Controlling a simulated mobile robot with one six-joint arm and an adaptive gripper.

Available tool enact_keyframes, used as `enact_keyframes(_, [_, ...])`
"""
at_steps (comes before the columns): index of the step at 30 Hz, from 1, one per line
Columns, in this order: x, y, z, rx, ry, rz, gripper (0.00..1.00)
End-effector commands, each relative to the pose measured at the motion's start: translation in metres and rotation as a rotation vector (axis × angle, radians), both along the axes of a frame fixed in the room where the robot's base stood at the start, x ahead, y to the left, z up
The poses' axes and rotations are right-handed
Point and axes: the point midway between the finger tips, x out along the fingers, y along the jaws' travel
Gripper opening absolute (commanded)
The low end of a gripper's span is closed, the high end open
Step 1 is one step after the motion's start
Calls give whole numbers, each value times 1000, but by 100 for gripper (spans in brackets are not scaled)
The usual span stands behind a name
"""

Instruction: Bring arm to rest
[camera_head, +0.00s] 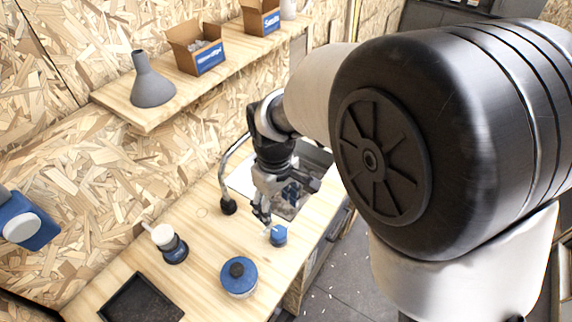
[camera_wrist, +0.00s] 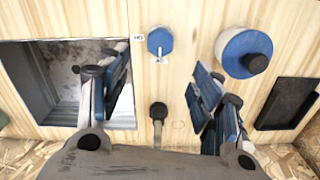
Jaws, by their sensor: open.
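My gripper (camera_head: 275,200) hangs at the end of my arm above the wooden worktop, near the sink's edge. In the wrist view its two blue-padded fingers (camera_wrist: 160,88) are spread wide apart with nothing between them. A small blue object with a white piece on top (camera_head: 278,236) stands on the worktop just below and beside the fingers. It also shows in the wrist view (camera_wrist: 160,42), beyond the gap between the fingers, apart from them. My large dark arm joint hides the right part of the head view.
A sink (camera_wrist: 62,85) with a tap (camera_head: 228,206) is close by. A shelf (camera_head: 145,118) above holds a grey funnel (camera_head: 152,86) and cardboard boxes (camera_head: 196,48).

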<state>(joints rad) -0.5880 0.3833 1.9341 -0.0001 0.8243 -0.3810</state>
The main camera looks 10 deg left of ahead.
Motion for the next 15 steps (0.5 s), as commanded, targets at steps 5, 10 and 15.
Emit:
enact_keyframes(5, [0, -1, 1, 1, -2, -3, 59])
enact_keyframes(10, [0, -27, 30, 22, -35, -84, 59])
enact_keyframes(15, [-15, -90, 85, 67, -109, -285, 59])
